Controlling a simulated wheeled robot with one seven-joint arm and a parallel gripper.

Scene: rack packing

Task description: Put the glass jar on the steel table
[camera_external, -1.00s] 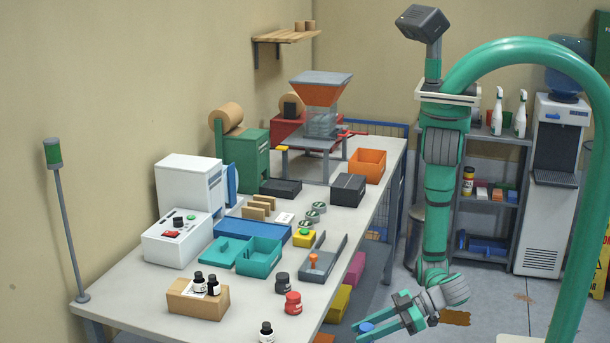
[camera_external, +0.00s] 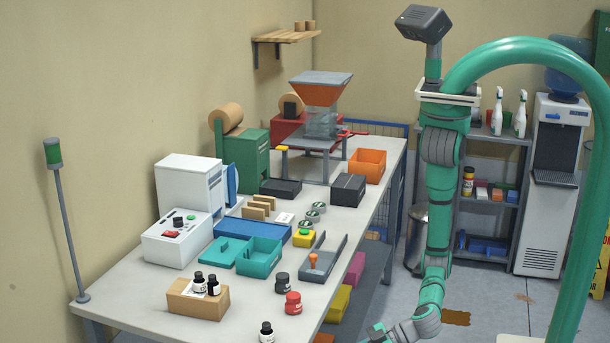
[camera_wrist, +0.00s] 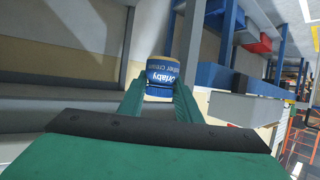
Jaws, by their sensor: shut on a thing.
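My gripper (camera_wrist: 160,92) is shut on a small round jar (camera_wrist: 161,72) in the wrist view. The jar has a blue printed label and a pale band above it; the fingers press it from both sides. In the external view my gripper (camera_external: 376,333) is at the bottom edge, low and to the right of the long table, mostly cut off, and the jar cannot be made out there. The long table (camera_external: 130,292) has a pale grey metal-looking top and carries many items.
Dark and red small jars stand near the table's front right edge, beside a wooden block (camera_external: 197,300) with bottles. A teal box (camera_external: 259,256) and grey tray (camera_external: 325,262) lie behind them. Coloured bins (camera_external: 339,304) sit below the tabletop. The front left tabletop is clear.

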